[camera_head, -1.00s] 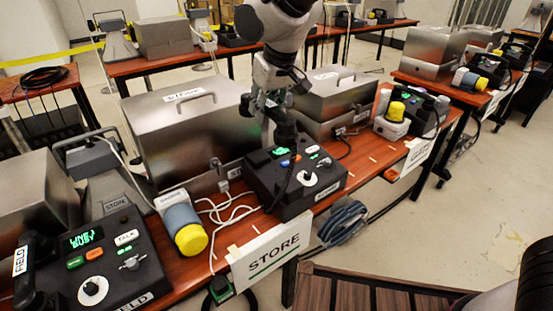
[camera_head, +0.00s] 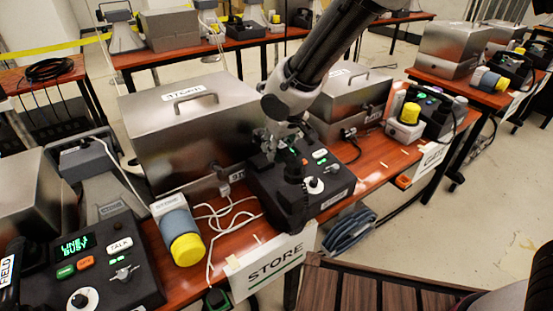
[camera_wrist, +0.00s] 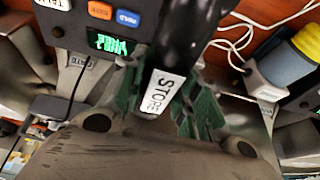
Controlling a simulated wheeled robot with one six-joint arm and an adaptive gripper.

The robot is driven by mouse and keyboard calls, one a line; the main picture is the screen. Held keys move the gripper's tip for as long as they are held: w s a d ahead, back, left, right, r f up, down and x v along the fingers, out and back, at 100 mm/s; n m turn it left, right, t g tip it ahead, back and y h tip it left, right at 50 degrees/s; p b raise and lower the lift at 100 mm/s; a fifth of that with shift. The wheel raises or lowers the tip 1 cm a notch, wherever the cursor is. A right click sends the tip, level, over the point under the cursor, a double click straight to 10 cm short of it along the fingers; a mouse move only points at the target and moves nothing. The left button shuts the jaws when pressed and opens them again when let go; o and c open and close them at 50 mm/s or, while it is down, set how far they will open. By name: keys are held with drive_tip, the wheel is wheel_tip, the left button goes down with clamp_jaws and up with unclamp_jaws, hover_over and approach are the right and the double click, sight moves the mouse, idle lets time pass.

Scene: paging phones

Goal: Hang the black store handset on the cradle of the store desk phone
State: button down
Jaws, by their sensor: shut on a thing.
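The store desk phone (camera_head: 328,204) is a black box at the front edge of the red-brown table, behind the STORE sign. My gripper (camera_head: 277,150) is over its left side, shut on the black store handset (camera_head: 293,172). The handset is low over the phone's left part; I cannot tell whether it touches the cradle, which my gripper and the handset hide. In the wrist view, the handset (camera_wrist: 186,45) with its white STORE label lies between my green fingers (camera_wrist: 165,105). The phone's lit display (camera_wrist: 110,45) and orange and blue buttons show beside it.
A large steel case (camera_head: 185,125) stands behind the phone. A grey-blue cylinder with a yellow cap (camera_head: 180,235) and white cables (camera_head: 228,215) lie to the left. The field phone (camera_head: 105,265) is at the lower left. A smaller steel case (camera_head: 345,100) stands behind right.

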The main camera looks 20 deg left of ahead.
wheel_tip(320, 180, down, 3)
drive_tip(key=shift+w+d+f, duration=0.1)
drive_tip(key=shift+f, duration=0.7)
drive_tip(key=c, duration=1.1)
unclamp_jaws()
drive_tip(key=shift+o, duration=0.2)
drive_tip(key=shift+s+r, duration=0.2)
drive_tip(key=shift+r, duration=0.35)
drive_tip(key=v, duration=1.1)
drive_tip(key=shift+f, duration=0.1)
